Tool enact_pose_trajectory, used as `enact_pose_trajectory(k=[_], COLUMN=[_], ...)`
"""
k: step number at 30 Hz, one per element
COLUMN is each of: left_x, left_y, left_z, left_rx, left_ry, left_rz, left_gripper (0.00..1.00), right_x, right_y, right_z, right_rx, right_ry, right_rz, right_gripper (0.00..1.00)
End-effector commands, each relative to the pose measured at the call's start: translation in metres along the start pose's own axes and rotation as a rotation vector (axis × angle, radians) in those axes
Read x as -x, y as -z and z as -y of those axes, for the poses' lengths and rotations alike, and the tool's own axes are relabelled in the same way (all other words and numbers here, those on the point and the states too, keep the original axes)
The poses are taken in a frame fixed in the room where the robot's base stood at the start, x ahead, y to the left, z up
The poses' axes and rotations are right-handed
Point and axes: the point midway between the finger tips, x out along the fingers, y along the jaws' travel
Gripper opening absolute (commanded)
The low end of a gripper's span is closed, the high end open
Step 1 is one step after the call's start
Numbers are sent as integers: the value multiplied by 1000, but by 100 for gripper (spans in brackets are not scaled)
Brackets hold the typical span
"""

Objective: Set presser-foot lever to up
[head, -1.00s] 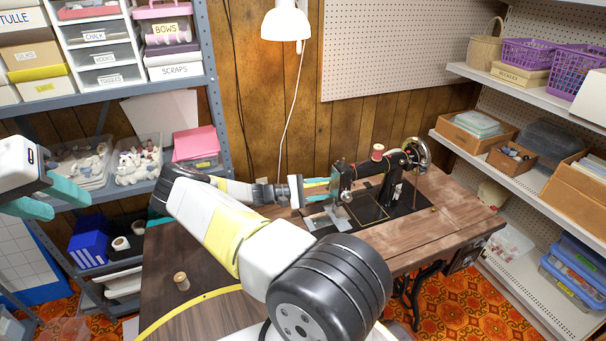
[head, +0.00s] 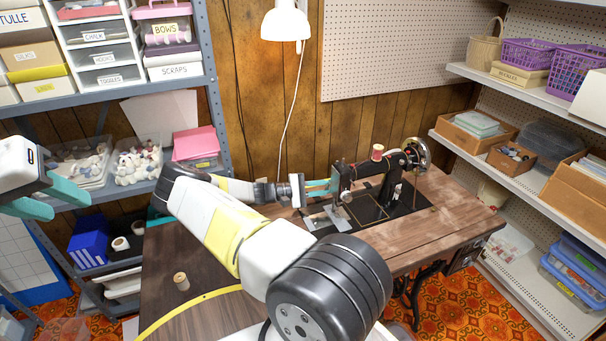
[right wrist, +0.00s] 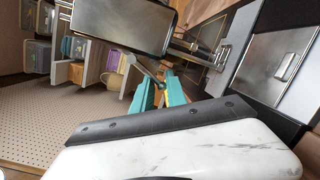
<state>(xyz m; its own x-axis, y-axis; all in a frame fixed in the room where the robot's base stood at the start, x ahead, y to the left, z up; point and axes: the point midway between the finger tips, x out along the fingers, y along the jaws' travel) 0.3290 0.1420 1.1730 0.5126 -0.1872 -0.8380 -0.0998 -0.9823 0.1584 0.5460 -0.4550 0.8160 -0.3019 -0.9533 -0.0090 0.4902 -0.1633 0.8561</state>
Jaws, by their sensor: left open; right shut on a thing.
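The black sewing machine (head: 378,172) stands on the wooden table, with its needle end toward my right gripper. My right gripper (head: 322,187) reaches that end from the left, its teal fingers level with the machine head. In the right wrist view the right gripper (right wrist: 163,92) is shut on the thin metal presser-foot lever (right wrist: 149,74), which juts from beside the machine head (right wrist: 125,22). The lever's far end is hidden between the fingers. My left gripper (head: 50,200) is open and empty at the far left, away from the machine.
A wooden spool (head: 181,281) and a yellow tape (head: 190,303) lie on the table's (head: 455,222) left part. A hanging white lamp (head: 285,20) is above. Shelves with bins stand left and right. The table's right front is clear.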

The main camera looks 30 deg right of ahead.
Motion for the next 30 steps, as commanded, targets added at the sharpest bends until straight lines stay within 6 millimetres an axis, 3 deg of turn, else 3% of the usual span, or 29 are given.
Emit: enact_pose_trajectory(k=[30], left_x=[0], left_y=[0], left_z=[0], left_rx=[0], left_ry=[0], left_rz=[0], left_gripper=[42], right_x=[6], right_y=[4], right_z=[-39], right_rx=[-868], right_ry=[148], right_rz=[-95], right_gripper=[0])
